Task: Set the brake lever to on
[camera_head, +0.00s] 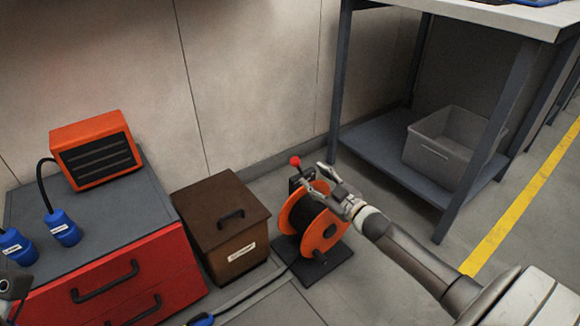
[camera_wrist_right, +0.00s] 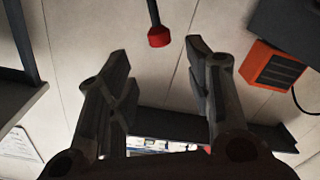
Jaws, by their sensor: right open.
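The brake lever is a dark rod with a red knob (camera_head: 295,161), standing up behind the orange cable reel (camera_head: 321,229) in the head view. In the right wrist view the red knob (camera_wrist_right: 159,37) hangs between and just beyond my fingertips, with its dark rod running to the top edge. My right gripper (camera_head: 312,176) is open and empty, close beside the knob on its right. Its two spread fingers (camera_wrist_right: 156,54) fill the wrist view, with no clear contact on the knob. The lever's base is largely hidden by the reel and gripper.
A brown lidded box (camera_head: 219,222) stands left of the reel. Left of it is a red-fronted cabinet (camera_head: 115,277) with an orange heater (camera_head: 96,151) and blue plugs (camera_head: 63,228). A workbench (camera_head: 446,213) with a grey bin (camera_head: 452,143) stands at right. Cable lies on the floor.

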